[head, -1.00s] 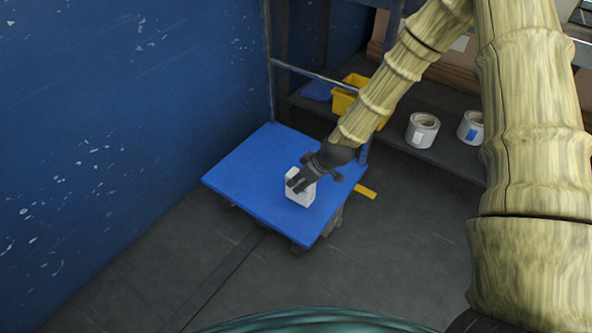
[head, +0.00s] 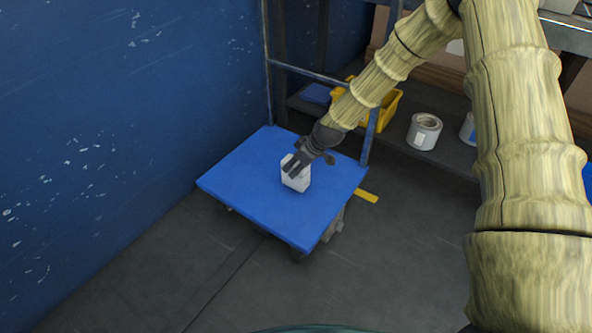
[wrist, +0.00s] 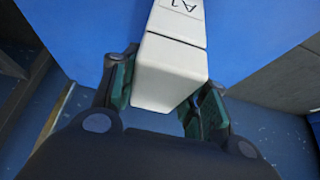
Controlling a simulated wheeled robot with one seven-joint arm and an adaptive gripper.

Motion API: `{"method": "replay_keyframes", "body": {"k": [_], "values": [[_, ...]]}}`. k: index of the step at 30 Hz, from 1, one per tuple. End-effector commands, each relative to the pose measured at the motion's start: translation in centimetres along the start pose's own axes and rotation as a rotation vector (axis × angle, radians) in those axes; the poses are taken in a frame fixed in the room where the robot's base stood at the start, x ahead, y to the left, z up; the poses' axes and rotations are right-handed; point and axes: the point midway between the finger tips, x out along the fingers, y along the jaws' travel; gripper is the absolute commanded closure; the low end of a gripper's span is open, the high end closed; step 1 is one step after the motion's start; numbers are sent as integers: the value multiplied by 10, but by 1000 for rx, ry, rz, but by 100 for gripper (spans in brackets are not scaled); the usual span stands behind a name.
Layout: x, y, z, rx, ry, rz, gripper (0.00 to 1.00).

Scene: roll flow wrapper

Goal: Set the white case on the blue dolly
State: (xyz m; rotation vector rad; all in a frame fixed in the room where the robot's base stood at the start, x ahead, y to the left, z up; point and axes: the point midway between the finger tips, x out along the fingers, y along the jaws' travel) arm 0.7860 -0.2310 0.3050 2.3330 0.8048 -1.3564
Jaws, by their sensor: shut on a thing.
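The white case (head: 297,177) is a small box over the middle of the blue dolly (head: 255,208). My gripper (head: 296,166) is shut on its upper part. In the wrist view the white case (wrist: 170,72) sits between the two dark green finger pads, with "A1" printed on its far part. The dolly's blue deck (wrist: 255,30) fills the upper part of that view. I cannot tell whether the case's underside touches the deck or hangs just above it.
A blue wall (head: 110,120) stands close on the left. Behind the dolly, a dark shelf (head: 455,155) holds a yellow bin (head: 386,108) and white rolls (head: 424,131). A yellow floor mark (head: 367,196) lies right of the dolly. The deck around the case is bare.

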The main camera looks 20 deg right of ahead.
Motion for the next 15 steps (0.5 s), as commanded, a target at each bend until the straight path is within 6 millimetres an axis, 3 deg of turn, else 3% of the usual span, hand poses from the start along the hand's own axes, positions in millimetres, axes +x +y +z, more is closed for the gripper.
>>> {"method": "replay_keyframes", "body": {"k": [14, 15], "values": [[8, 0, 4, -1, 2, 1, 85], [8, 0, 4, -1, 2, 1, 50]]}}
